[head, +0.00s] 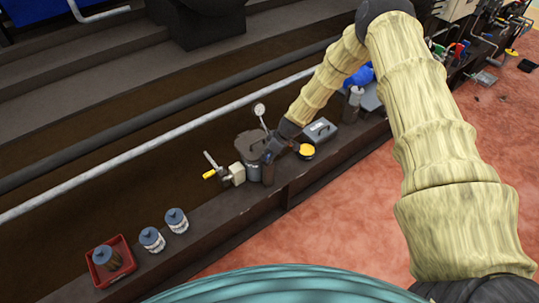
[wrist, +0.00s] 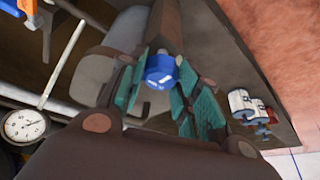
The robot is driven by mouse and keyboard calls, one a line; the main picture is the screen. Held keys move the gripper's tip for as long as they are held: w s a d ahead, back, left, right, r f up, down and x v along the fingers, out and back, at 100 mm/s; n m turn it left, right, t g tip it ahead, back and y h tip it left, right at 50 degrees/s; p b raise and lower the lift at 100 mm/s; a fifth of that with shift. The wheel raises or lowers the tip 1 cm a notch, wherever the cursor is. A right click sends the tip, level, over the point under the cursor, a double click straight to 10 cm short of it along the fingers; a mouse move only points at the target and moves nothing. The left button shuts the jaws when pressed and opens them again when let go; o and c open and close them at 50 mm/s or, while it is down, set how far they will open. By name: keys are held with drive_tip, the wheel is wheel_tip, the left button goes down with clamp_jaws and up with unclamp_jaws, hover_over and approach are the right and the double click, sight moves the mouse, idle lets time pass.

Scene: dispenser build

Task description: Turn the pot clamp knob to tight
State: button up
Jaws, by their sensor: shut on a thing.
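The pot (head: 254,168) stands on the dark bench in the head view, with a dark lid and a dial gauge (head: 259,109) above it. My gripper (head: 271,153) is at the pot's right front side, reaching down from the upper right. In the wrist view a blue knob (wrist: 160,73) with small pale marks sits between the teal finger pads of my gripper (wrist: 158,95). The fingers are shut on it. A brown cylinder (wrist: 166,28) shows behind the knob. The knob is hidden in the head view, and its turn angle cannot be told.
A valve with a yellow handle (head: 209,174) is left of the pot. A grey box (head: 320,133) and a yellow round piece (head: 306,150) are on its right. Two blue-lidded jars (head: 152,239) and a red tray (head: 111,262) stand farther left. A pipe (head: 150,154) runs behind.

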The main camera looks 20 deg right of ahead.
drive_tip(key=shift+m, duration=0.3)
drive_tip(key=m+t+h, duration=0.1)
drive_tip(key=m, duration=0.1)
drive_tip(key=shift+a+m+b, duration=0.15)
drive_tip(key=shift+m+b, duration=0.15)
drive_tip(key=m+h, duration=0.1)
drive_tip(key=m, duration=0.2)
drive_tip(key=shift+s+r+m+t, duration=0.1)
drive_tip(key=shift+m+t, duration=0.2)
drive_tip(key=shift+m, duration=0.1)
drive_tip(key=m+h+p, duration=0.1)
drive_tip(key=m+h, duration=0.1)
drive_tip(key=m, duration=0.2)
drive_tip(key=shift+a, duration=0.2)
drive_tip(key=shift+m+h+p, duration=0.35)
drive_tip(key=shift+m+h, duration=0.25)
drive_tip(key=shift+m, duration=1.4)
drive_tip(key=o, duration=1)
